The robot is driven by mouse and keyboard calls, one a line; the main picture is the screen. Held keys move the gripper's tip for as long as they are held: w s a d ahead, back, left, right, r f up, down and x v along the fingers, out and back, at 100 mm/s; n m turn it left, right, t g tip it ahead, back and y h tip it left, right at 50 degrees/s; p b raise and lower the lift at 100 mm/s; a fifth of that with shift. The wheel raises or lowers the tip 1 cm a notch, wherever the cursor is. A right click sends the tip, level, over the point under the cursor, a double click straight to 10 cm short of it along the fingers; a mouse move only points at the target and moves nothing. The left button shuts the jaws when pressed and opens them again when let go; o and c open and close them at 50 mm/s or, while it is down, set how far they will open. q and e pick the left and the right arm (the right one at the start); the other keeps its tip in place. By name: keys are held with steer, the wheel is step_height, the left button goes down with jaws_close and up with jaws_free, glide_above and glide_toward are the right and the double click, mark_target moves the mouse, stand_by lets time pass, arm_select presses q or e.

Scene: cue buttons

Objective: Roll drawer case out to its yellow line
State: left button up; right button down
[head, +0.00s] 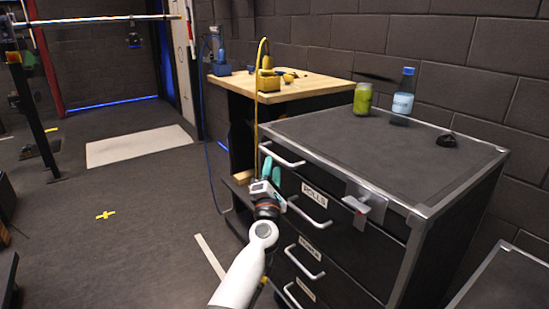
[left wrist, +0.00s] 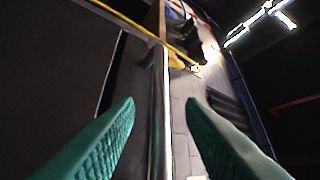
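The drawer case (head: 400,150) is a black cabinet with silver edges, standing by the right wall. Its front has several drawers with silver bar handles, including a top handle (head: 282,155) and one under a ROLLS label (head: 308,212). My left gripper (head: 271,170) is at the case's left front, just below the top handle. In the left wrist view its teal fingers (left wrist: 160,118) are apart, with a long silver bar or edge (left wrist: 158,110) between them. I cannot tell if they touch it. A pale strip (head: 210,256) lies on the floor left of the case. My right gripper is out of view.
A green jar (head: 362,99), a blue bottle (head: 403,97) and a dark lump (head: 447,141) stand on the case. A wooden-topped bench (head: 300,86) is behind it. A yellow cross (head: 105,215) marks the open floor at left; a pale mat (head: 138,145) lies beyond.

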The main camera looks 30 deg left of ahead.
mark_target(274, 156)
arm_select(q)
steer(key=x, duration=0.5)
steer(key=shift+b, duration=0.4)
jaws_close()
